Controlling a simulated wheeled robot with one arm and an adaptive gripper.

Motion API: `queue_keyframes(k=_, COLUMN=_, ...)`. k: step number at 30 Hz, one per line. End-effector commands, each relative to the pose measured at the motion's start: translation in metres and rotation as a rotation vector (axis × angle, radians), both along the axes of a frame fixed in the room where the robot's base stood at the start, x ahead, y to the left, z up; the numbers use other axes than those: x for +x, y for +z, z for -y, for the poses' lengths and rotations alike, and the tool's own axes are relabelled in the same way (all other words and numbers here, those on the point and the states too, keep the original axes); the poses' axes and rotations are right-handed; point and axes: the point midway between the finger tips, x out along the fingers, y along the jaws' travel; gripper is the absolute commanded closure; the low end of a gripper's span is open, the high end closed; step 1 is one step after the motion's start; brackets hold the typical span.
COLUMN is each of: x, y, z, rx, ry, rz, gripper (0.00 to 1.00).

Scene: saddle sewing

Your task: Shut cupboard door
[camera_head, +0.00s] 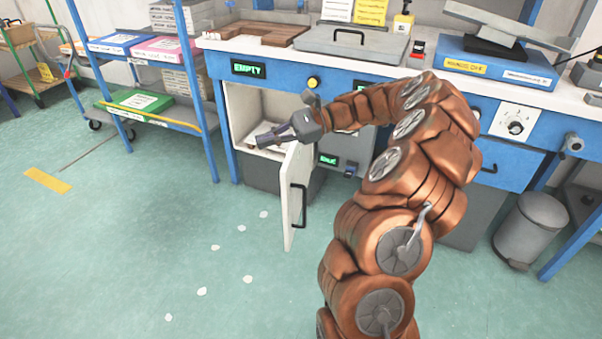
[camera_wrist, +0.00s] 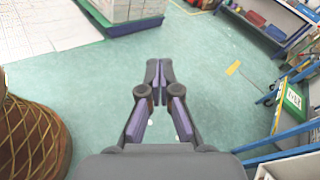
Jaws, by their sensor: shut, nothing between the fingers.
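The cupboard door (camera_head: 294,193) is white with a black handle (camera_head: 299,204). It stands open, swung out from the cupboard (camera_head: 245,108) under the blue workbench. The cupboard's white inside shows, partly hidden by my gripper. My gripper (camera_head: 262,139) is shut and empty. It is in front of the cupboard opening, above and to the left of the door, and points left. I cannot tell whether it touches the door. In the wrist view my gripper (camera_wrist: 158,65) has its fingertips together over the floor. The door does not show clearly there.
A blue shelf rack (camera_head: 205,120) with trays and boxes stands left of the cupboard. The workbench top (camera_head: 290,52) holds a grey lidded case (camera_head: 352,42). A grey bin (camera_head: 530,228) stands at the right. The green floor (camera_head: 130,230) in front of the door is clear.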

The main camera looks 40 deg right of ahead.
Motion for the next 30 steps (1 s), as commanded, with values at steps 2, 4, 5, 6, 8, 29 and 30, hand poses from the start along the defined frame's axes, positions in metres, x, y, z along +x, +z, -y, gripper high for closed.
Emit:
queue_keyframes(k=2, x=0.008, y=-0.037, z=0.042, rx=0.063, ry=-0.096, rz=-0.037, gripper=1.0)
queue_keyframes(k=4, x=0.009, y=-0.059, z=0.078, rx=0.121, ry=-0.174, rz=-0.067, gripper=1.0)
queue_keyframes(k=5, x=0.009, y=-0.07, z=0.093, rx=0.142, ry=-0.207, rz=-0.079, gripper=1.0)
queue_keyframes(k=6, x=0.008, y=-0.084, z=0.114, rx=0.172, ry=-0.254, rz=-0.095, gripper=1.0)
queue_keyframes(k=8, x=0.004, y=-0.103, z=0.142, rx=0.211, ry=-0.315, rz=-0.118, gripper=1.0)
queue_keyframes(k=29, x=-0.006, y=-0.172, z=0.219, rx=0.347, ry=-0.534, rz=-0.193, gripper=1.0)
queue_keyframes(k=30, x=-0.001, y=-0.172, z=0.214, rx=0.347, ry=-0.534, rz=-0.191, gripper=1.0)
